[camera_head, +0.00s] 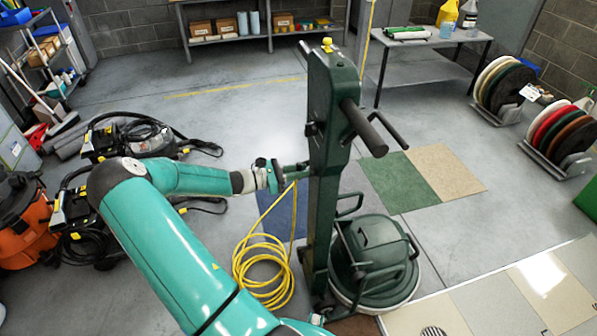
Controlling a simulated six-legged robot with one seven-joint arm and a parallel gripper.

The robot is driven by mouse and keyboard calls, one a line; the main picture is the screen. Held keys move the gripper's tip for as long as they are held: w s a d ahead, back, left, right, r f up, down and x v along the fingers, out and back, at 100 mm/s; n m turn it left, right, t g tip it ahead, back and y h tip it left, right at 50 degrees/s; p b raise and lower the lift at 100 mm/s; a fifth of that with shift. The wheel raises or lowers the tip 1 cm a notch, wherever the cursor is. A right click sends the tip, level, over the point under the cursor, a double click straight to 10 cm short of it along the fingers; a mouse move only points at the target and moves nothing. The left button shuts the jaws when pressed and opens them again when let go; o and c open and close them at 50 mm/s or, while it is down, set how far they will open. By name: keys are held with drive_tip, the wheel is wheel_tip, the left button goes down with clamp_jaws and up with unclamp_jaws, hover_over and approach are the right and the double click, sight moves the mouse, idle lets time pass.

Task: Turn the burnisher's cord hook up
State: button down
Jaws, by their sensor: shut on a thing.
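The dark green burnisher (322,150) stands upright on the floor, with its round motor base (378,255) at the lower right and dark handle grips at its upper right. Its green cord hook (298,169) sticks out to the left from the column at mid height. My gripper (281,174) reaches it from the left and is shut on the hook's outer end. The fingers are small here and partly hide the hook. A yellow cord (262,272) hangs below the hook and lies in a loose coil on the floor beside the column.
Black floor machines (125,140) stand at the left, near an orange vacuum (27,215). Floor pads stand in racks (510,85) at the right. A metal table (430,68) and a shelf (228,38) are at the back. The floor behind the burnisher is mostly clear.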

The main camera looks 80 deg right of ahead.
idle(0.3)
drive_tip(key=c, duration=1.3)
unclamp_jaws()
drive_tip(key=v, duration=1.3)
drive_tip(key=shift+w+a, duration=0.15)
drive_tip(key=shift+w, duration=0.2)
drive_tip(key=shift+a, duration=0.1)
